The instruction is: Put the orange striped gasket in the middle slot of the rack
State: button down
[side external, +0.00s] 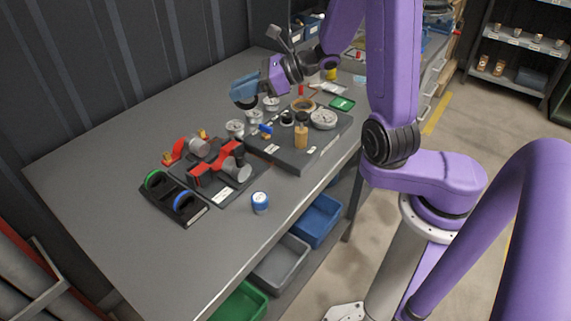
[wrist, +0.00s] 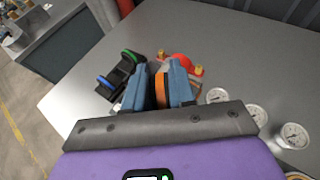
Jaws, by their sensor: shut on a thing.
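My gripper (side external: 243,90) has blue fingers and is held above the table, behind and to the right of the rack. It is shut on the orange striped gasket, a dark ring whose lower edge (side external: 248,104) shows below the fingers. In the wrist view, the gasket's orange stripe (wrist: 160,92) shows between the two fingers (wrist: 161,78). The black rack (side external: 170,205) lies on the table at lower left. It holds a green striped ring (side external: 153,179) at its far end and a blue striped ring (side external: 184,201) at its near end. No ring shows between them.
A red pump assembly (side external: 214,164) stands close beside the rack. A dark tray (side external: 290,158) with gauges and small parts lies right of it. The table's left side (side external: 100,160) is clear.

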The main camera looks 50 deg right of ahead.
jog(key=shift+s+d+r+m+t+h, duration=0.1)
jog(key=shift+s+d+m+t+h, duration=0.3)
jog(key=shift+d+m+h, duration=0.35)
jog(key=shift+s+d+r+m+t+h, duration=0.1)
jog(key=shift+s+d+m+t+h, duration=0.3)
jog(key=shift+d+m+h, duration=0.3)
jog(key=shift+s+d+r+m+t+h, duration=0.1)
jog(key=shift+s+d+m+t+h, duration=0.2)
jog(key=shift+s+d+m+h, duration=0.35)
jog(key=shift+w+d, duration=0.15)
